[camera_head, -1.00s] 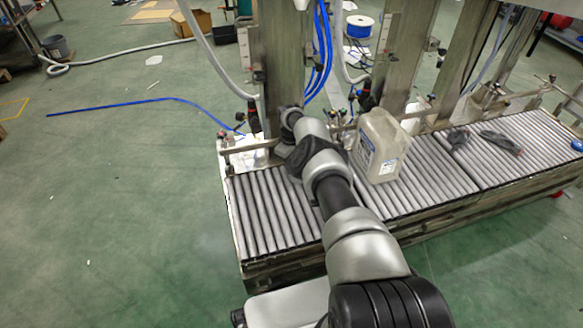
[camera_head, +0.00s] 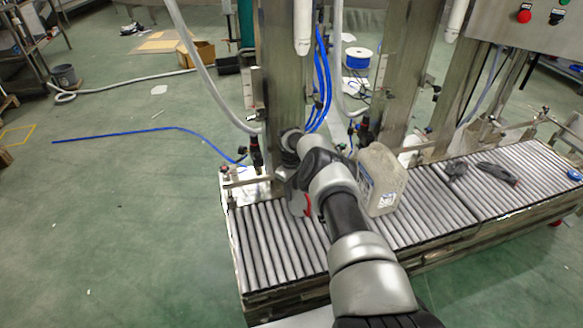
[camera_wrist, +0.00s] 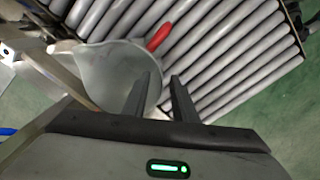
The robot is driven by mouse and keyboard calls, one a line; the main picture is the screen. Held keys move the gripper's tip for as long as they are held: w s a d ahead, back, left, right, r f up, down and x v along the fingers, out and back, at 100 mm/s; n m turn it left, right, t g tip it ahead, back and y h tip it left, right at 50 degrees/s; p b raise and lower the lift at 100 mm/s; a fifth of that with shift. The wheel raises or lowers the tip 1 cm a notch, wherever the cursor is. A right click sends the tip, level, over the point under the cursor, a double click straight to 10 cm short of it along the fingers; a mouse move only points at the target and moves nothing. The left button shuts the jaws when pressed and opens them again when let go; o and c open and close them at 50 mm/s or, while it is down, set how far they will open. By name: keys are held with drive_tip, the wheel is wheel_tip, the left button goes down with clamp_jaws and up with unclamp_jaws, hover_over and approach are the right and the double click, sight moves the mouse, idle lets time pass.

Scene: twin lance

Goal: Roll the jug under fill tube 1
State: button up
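A pale translucent jug with a label (camera_head: 382,178) stands upright on the roller conveyor (camera_head: 265,245), right of my arm. A second vessel, an open clear pitcher with a red handle (camera_wrist: 118,62), sits on the rollers in the wrist view; in the head view my arm mostly hides it, leaving the red handle (camera_head: 307,205) showing. My gripper (camera_wrist: 163,78) is open, its fingers apart, with the left finger overlapping the pitcher's rim in view; I cannot tell if they touch. White vertical tubes hang at left (camera_head: 302,28) and right (camera_head: 457,18); no number is readable.
Steel columns (camera_head: 283,90) and valves stand along the conveyor's back edge. A control panel (camera_head: 535,25) hangs at top right. Rollers between the gloves and the jug are clear.

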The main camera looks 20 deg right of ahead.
drive_tip(key=s+a+r+t+p, duration=0.1)
drive_tip(key=a+r, duration=0.1)
drive_tip(key=r, duration=1.3)
drive_tip(key=s+a+r+p, duration=0.1)
drive_tip(key=a+r, duration=0.2)
drive_tip(key=r, duration=1.3)
drive_tip(key=s+a+r+m+t+h, duration=0.1)
drive_tip(key=s+r, duration=0.4)
drive_tip(key=r, duration=0.3)
drive_tip(key=s+a+r+m+t, duration=0.1)
drive_tip(key=s+r, duration=0.4)
drive_tip(key=r, duration=0.3)
drive_tip(key=s+a+r+m+t, duration=0.1)
drive_tip(key=s+r, duration=0.3)
drive_tip(key=s, duration=0.4)
drive_tip(key=s+r+m, duration=0.2)
drive_tip(key=s+r, duration=0.2)
drive_tip(key=s, duration=0.4)
drive_tip(key=s+a+f+m+t+y+p, duration=0.1)
drive_tip(key=s+a+f+m+t, duration=0.1)
drive_tip(key=s, duration=1.3)
wheel_tip(320, 180, up, 20)
drive_tip(key=p, duration=2)
drive_tip(key=shift+w+d+r+g, duration=0.15)
drive_tip(key=shift+d+r+g, duration=0.1)
drive_tip(key=shift+g, duration=0.05)
